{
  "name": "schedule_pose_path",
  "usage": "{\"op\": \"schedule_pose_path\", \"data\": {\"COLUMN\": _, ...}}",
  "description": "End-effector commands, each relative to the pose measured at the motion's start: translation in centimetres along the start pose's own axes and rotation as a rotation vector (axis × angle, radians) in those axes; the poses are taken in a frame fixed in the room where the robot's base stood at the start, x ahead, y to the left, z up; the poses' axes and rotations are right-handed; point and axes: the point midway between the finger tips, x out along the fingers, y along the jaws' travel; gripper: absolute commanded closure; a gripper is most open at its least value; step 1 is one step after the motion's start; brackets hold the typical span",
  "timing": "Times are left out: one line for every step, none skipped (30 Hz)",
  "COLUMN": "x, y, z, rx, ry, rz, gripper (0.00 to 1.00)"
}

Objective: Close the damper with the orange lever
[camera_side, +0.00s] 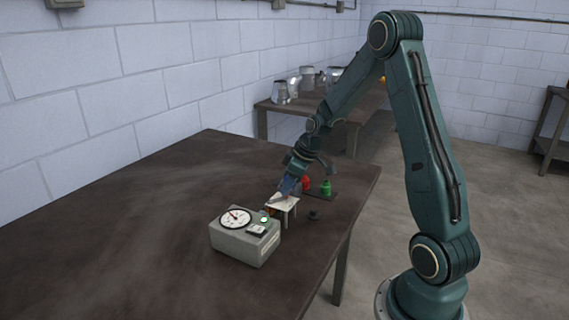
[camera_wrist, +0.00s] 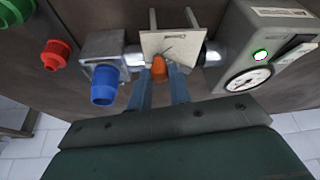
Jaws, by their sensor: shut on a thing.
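The orange lever (camera_wrist: 158,68) shows in the wrist view in front of a cream plate (camera_wrist: 172,42). My gripper (camera_wrist: 160,82) has one finger on either side of the lever and is shut on it. The lever's lower part is hidden by the plate and fingers. A grey metal duct (camera_wrist: 133,56) runs behind the plate, towards a grey gauge box on the right. In the side view my gripper (camera_side: 277,199) reaches down at the cream plate (camera_side: 286,204); the lever is too small to make out clearly there.
A blue knob (camera_wrist: 104,85) sits close left of my fingers. Red (camera_wrist: 55,55) and green (camera_wrist: 15,10) knobs stand further left. The gauge box (camera_side: 245,240) has a dial (camera_wrist: 248,78) and a lit green lamp (camera_wrist: 261,55). The table's left half (camera_side: 130,220) is clear.

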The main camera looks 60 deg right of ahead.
Motion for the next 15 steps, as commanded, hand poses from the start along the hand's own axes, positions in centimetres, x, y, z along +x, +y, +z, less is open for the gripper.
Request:
{"op": "schedule_pose_path", "data": {"x": -0.1, "y": -0.2, "z": 0.1, "rx": 0.022, "ry": -0.001, "rz": 0.009, "gripper": 1.0}}
{"op": "schedule_pose_path", "data": {"x": -0.1, "y": -0.3, "z": 0.1, "rx": 0.037, "ry": 0.0, "rz": 0.016, "gripper": 1.0}}
{"op": "schedule_pose_path", "data": {"x": -0.2, "y": -0.4, "z": 0.2, "rx": 0.059, "ry": 0.0, "rz": 0.026, "gripper": 1.0}}
{"op": "schedule_pose_path", "data": {"x": -0.2, "y": -0.5, "z": 0.3, "rx": 0.078, "ry": 0.0, "rz": 0.033, "gripper": 1.0}}
{"op": "schedule_pose_path", "data": {"x": -0.2, "y": -0.7, "z": 0.3, "rx": 0.096, "ry": 0.0, "rz": 0.04, "gripper": 1.0}}
{"op": "schedule_pose_path", "data": {"x": -0.2, "y": -0.8, "z": 0.4, "rx": 0.124, "ry": 0.0, "rz": 0.053, "gripper": 1.0}}
{"op": "schedule_pose_path", "data": {"x": -0.3, "y": -0.9, "z": 0.5, "rx": 0.147, "ry": -0.001, "rz": 0.062, "gripper": 1.0}}
{"op": "schedule_pose_path", "data": {"x": -0.3, "y": -1.1, "z": 0.6, "rx": 0.169, "ry": 0.0, "rz": 0.07, "gripper": 1.0}}
{"op": "schedule_pose_path", "data": {"x": -0.3, "y": -1.2, "z": 0.6, "rx": 0.199, "ry": 0.001, "rz": 0.085, "gripper": 1.0}}
{"op": "schedule_pose_path", "data": {"x": -0.4, "y": -1.4, "z": 0.7, "rx": 0.222, "ry": 0.0, "rz": 0.093, "gripper": 1.0}}
{"op": "schedule_pose_path", "data": {"x": -0.4, "y": -1.5, "z": 0.8, "rx": 0.246, "ry": 0.0, "rz": 0.103, "gripper": 1.0}}
{"op": "schedule_pose_path", "data": {"x": -0.4, "y": -1.7, "z": 0.8, "rx": 0.278, "ry": 0.0, "rz": 0.117, "gripper": 1.0}}
{"op": "schedule_pose_path", "data": {"x": -0.4, "y": -1.9, "z": 0.9, "rx": 0.302, "ry": 0.0, "rz": 0.126, "gripper": 1.0}}
{"op": "schedule_pose_path", "data": {"x": -0.5, "y": -2.0, "z": 0.9, "rx": 0.326, "ry": 0.0, "rz": 0.137, "gripper": 1.0}}
{"op": "schedule_pose_path", "data": {"x": -0.5, "y": -2.2, "z": 1.0, "rx": 0.358, "ry": 0.001, "rz": 0.15, "gripper": 1.0}}
